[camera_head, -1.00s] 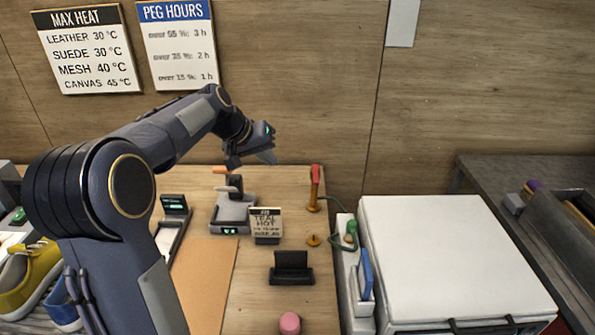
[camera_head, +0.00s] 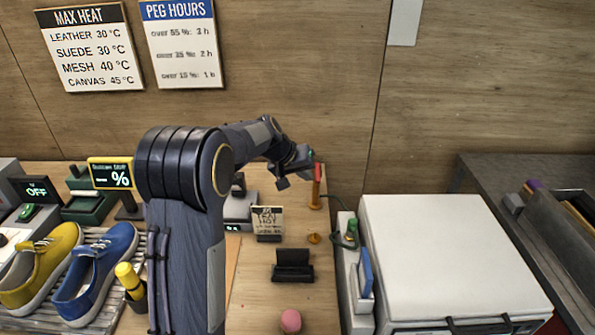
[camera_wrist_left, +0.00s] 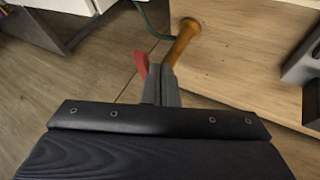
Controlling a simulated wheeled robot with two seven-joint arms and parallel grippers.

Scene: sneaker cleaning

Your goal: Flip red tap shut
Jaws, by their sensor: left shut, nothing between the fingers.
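The tap has an orange-brown post (camera_head: 315,196) standing at the back right of the wooden table, with a red handle (camera_head: 317,171) at its top. In the left wrist view, the red handle (camera_wrist_left: 141,64) shows just left of my fingertips and the post (camera_wrist_left: 183,40) runs away to the upper right. My left gripper (camera_head: 296,171) is shut and empty, close beside the tap on its left at handle height. In the left wrist view its closed fingers (camera_wrist_left: 161,84) lie between handle and post; I cannot tell whether they touch. My right gripper is not in view.
A small sign (camera_head: 268,222), a black holder (camera_head: 293,266) and a pink object (camera_head: 290,320) stand on the table. A white-lidded box (camera_head: 450,255) is at right. Yellow (camera_head: 40,265) and blue (camera_head: 95,275) sneakers sit on a rack at left.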

